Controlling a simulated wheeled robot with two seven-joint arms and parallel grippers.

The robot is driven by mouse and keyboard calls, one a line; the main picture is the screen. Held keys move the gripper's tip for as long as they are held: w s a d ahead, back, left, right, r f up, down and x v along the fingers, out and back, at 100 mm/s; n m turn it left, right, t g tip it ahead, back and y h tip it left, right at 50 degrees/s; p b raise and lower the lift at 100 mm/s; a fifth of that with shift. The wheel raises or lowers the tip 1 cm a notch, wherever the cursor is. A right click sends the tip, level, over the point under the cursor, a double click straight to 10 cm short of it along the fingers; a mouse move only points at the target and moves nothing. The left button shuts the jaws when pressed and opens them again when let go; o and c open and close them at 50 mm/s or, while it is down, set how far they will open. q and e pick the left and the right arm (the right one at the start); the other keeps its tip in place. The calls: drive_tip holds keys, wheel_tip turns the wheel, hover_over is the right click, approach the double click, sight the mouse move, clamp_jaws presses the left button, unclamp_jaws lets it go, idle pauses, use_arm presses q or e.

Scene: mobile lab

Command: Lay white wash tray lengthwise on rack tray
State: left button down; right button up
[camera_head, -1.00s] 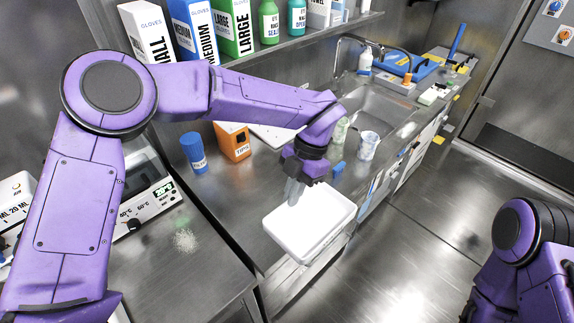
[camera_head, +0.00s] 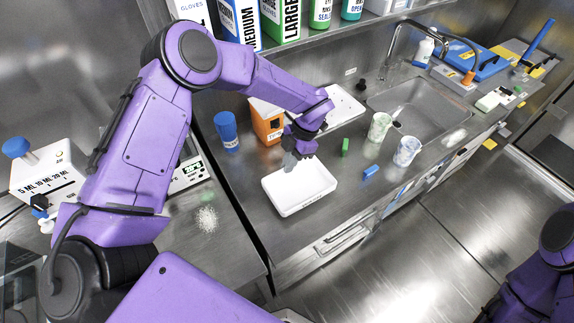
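The white wash tray (camera_head: 300,203) is a shallow, empty rectangular tray over the steel counter, near its front edge; I cannot tell whether it touches the counter. My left gripper (camera_head: 290,162) points down at the tray's far rim, with its grey fingers closed on that wall. A flat pale tray (camera_head: 346,106) with dark spots lies behind, beside the sink; it looks like the rack tray, and my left forearm partly covers it. My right arm shows at the lower right, but its gripper is out of view.
A blue bottle (camera_head: 227,132) and an orange box (camera_head: 266,121) stand left of the flat tray. Two speckled cups (camera_head: 379,126) (camera_head: 407,150), a green block (camera_head: 345,147) and a blue block (camera_head: 371,172) are to the right. The sink (camera_head: 425,105) lies beyond.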

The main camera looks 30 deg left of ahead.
use_arm(q)
drive_tip(key=x, duration=0.2)
drive_tip(key=p+x, duration=0.1)
drive_tip(key=shift+w+a+f, duration=0.2)
drive_tip(key=shift+f, duration=0.25)
drive_tip(key=shift+w+f, duration=0.15)
drive_tip(key=shift+w, duration=0.05)
drive_tip(key=shift+d+f, duration=0.1)
drive_tip(key=shift+f, duration=0.05)
drive_tip(key=c, duration=1.3)
unclamp_jaws()
drive_tip(key=shift+c, duration=0.2)
drive_tip(key=shift+s, duration=0.15)
use_arm(e)
drive_tip(key=shift+s+r, duration=0.3)
drive_tip(key=shift+r, duration=0.3)
use_arm(q)
drive_tip(key=b+v, duration=0.3)
drive_tip(key=v, duration=0.9)
drive_tip(key=shift+r, duration=0.25)
use_arm(e)
wheel_tip(320, 180, down, 3)
